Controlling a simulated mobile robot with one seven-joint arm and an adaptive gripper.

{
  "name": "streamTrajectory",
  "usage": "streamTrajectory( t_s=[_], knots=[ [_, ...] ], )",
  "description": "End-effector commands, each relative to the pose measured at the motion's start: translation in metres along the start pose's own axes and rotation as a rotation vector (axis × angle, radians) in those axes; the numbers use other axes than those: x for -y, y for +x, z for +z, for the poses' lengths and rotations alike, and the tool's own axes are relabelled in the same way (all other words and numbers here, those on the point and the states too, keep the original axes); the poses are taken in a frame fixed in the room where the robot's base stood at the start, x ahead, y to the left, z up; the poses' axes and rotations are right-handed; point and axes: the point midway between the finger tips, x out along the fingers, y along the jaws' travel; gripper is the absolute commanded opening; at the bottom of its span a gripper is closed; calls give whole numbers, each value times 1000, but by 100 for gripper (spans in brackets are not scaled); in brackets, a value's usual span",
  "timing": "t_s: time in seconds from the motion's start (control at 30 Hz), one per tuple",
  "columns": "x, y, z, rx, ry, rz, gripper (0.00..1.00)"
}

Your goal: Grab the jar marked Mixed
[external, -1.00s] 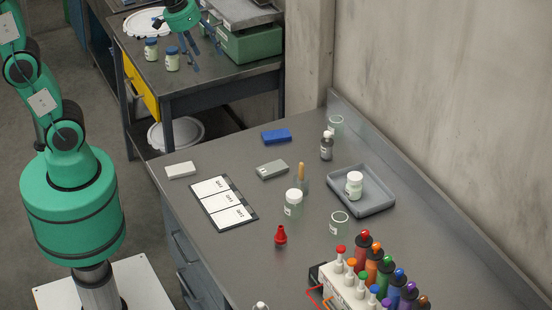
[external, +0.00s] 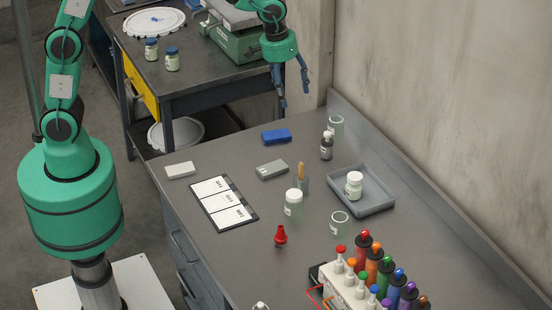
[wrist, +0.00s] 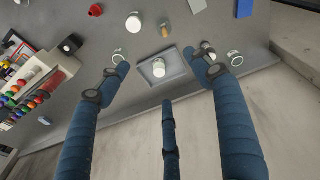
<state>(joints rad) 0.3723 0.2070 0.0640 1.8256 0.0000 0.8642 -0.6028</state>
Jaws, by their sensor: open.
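A white-lidded jar (external: 293,203) with a pale label stands on the grey bench, right of the card sheet. Another white-lidded jar (external: 354,186) stands in a grey tray (external: 376,209). Jar labels are too small to read. My gripper (external: 294,98) is open and empty, above the bench's far end. In the wrist view, its spread fingers (wrist: 158,62) frame the trayed jar (wrist: 158,69); the other white-lidded jar (wrist: 133,23) is above.
A dark bottle (external: 327,147) and clear beakers (external: 336,125) (external: 339,223) stand near the tray. A blue block (external: 276,136), a grey block (external: 272,170) and a red funnel-shaped piece (external: 280,236) lie on the bench. Coloured bottles (external: 385,272) crowd the front; a wall borders the right.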

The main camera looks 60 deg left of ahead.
Motion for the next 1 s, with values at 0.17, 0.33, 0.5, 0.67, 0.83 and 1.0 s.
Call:
streamTrajectory(
  t_s=[0.17,0.33,0.5,0.67,0.83,1.0],
  knots=[
    [-41,39,-8,32,-21,-15,65],
    [-78,79,-9,59,-43,-31,65],
    [-113,122,-6,84,-66,-50,65],
    [-145,166,2,106,-88,-70,65],
    [-174,210,14,125,-110,-91,65],
    [-192,242,24,137,-125,-105,65]
  ],
)
